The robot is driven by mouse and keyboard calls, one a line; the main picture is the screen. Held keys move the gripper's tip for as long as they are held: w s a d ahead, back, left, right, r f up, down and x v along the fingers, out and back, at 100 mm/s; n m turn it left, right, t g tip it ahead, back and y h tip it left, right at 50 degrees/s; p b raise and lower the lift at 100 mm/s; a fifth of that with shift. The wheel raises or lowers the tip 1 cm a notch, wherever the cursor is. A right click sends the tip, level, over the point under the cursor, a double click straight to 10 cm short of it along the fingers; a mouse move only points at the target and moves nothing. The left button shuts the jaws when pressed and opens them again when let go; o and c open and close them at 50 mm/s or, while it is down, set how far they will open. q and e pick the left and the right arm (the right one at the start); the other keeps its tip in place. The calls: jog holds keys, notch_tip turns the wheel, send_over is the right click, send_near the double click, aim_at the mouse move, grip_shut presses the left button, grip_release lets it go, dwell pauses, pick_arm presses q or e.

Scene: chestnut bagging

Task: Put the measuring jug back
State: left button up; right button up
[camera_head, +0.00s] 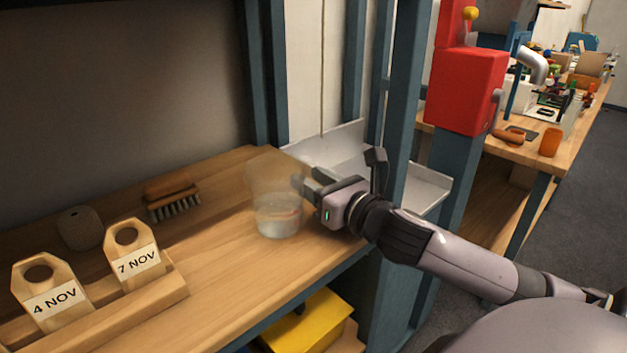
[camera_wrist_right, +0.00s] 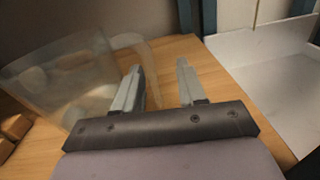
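The clear measuring jug (camera_head: 277,205) appears upright on the wooden shelf, near its right end. In the right wrist view the jug (camera_wrist_right: 62,80) is at the left, and a clear curved part, probably its handle, shows around the left finger. My right gripper (camera_head: 308,180) is at the jug's right side. In the right wrist view the gripper's fingers (camera_wrist_right: 160,68) are apart, with bare wood visible between them. Whether a finger touches the jug I cannot tell. My left gripper is not in view.
The wooden shelf (camera_head: 215,268) also holds a brush (camera_head: 172,197), a grey rounded object (camera_head: 80,228) and tags marked 4 NOV (camera_head: 50,295) and 7 NOV (camera_head: 135,258). A blue post (camera_head: 405,100) and a pale metal tray (camera_head: 425,185) stand right of the jug. A yellow bin (camera_head: 308,322) is below.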

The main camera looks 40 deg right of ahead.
jog(key=shift+r, duration=0.15)
jog(key=shift+s, duration=3.75)
jog(key=shift+s+d+r+p, duration=0.1)
jog(key=shift+s+p, duration=0.55)
jog(key=shift+s, duration=0.1)
jog(key=shift+s+r+p, duration=0.15)
jog(key=shift+s+p, duration=0.2)
jog(key=shift+p, duration=0.2)
jog(key=shift+s+p, duration=0.85)
jog(key=shift+p, duration=0.1)
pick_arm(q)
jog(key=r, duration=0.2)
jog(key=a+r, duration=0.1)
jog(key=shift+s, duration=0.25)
pick_arm(e)
jog(key=shift+s+f, duration=0.2)
jog(key=shift+s, duration=0.1)
